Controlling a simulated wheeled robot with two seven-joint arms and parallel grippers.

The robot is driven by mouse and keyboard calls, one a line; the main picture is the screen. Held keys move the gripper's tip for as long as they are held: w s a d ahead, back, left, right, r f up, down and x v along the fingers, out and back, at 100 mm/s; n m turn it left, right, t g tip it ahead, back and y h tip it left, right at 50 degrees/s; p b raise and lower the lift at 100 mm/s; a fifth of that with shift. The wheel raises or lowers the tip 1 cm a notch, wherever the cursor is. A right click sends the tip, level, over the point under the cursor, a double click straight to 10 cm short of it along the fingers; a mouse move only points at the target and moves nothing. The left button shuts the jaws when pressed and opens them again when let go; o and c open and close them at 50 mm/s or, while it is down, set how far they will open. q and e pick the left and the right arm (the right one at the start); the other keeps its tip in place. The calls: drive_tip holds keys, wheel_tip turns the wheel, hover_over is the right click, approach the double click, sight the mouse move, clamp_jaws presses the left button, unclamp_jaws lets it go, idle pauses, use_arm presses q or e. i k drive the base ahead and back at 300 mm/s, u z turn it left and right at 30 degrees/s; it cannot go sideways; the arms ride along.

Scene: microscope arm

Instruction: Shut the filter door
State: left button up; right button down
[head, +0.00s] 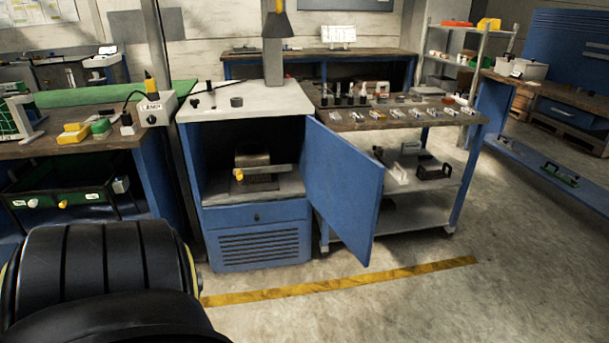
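The filter door (342,188) is a flat blue panel on a blue cabinet (260,238) with a pale top. It stands wide open, swung out to the right from the cabinet's right front edge. Below the opening are a blue drawer front and a slotted vent panel. Neither gripper shows in the head view. A large black rounded part of mine fills the lower left.
A trolley (425,201) with small items stands right behind the door. A workbench (98,143) with a green mat stands to the left. The concrete floor with a yellow line (345,282) is clear in front and to the right.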

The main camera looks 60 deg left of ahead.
sight(344, 184)
drive_tip(key=u, duration=1.65)
drive_tip(key=i, duration=0.05)
drive_tip(key=z, duration=0.05)
